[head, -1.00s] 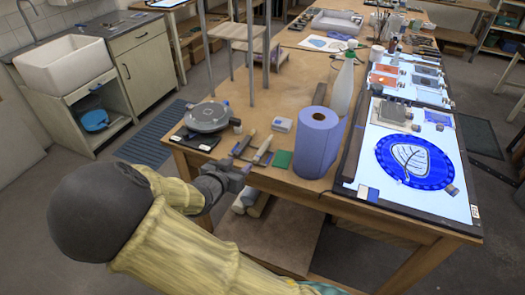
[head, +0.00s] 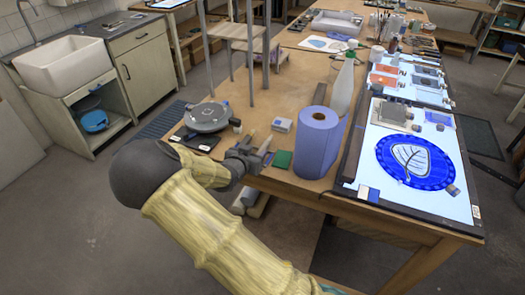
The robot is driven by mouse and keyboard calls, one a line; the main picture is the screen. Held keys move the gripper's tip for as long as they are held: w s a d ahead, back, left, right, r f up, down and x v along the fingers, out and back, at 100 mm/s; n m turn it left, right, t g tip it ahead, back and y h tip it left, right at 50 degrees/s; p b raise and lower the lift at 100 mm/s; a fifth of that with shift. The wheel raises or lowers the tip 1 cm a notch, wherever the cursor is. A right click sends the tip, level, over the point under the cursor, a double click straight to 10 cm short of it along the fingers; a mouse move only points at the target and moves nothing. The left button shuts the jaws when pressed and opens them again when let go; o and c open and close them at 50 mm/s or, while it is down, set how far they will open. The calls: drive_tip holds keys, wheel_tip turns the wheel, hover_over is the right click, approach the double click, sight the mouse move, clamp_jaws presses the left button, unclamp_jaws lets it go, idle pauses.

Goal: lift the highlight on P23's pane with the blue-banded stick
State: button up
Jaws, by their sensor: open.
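My gripper (head: 261,153) is open at the near left edge of the wooden table, low over the spot where two slim sticks lie. The end of one pale stick (head: 267,143) shows right by the fingers. The other stick is mostly hidden by the gripper. I cannot make out a blue band on either. A round blue pane with a pale leaf shape (head: 414,162) lies on the lit white panel (head: 455,201) at the right. No label reading P23 is legible, so I cannot tell whether this is that pane.
A blue paper roll (head: 317,145) stands right of my gripper, with a green square pad (head: 282,159) between them. A grey round turntable (head: 207,118) is to the left. A spray bottle (head: 343,88) stands behind the roll. Orange panes (head: 384,68) lie farther back.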

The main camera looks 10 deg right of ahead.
sight(263, 148)
drive_tip(key=x, duration=0.2)
drive_tip(key=p+x, duration=0.1)
drive_tip(key=x, duration=0.1)
drive_tip(key=shift+d, duration=0.5)
drive_tip(key=shift+w+d+f, duration=0.15)
drive_tip(key=shift+w+f, duration=0.05)
clamp_jaws()
drive_tip(key=shift+r, duration=0.1)
wheel_tip(263, 148, up, 10)
idle(0.5)
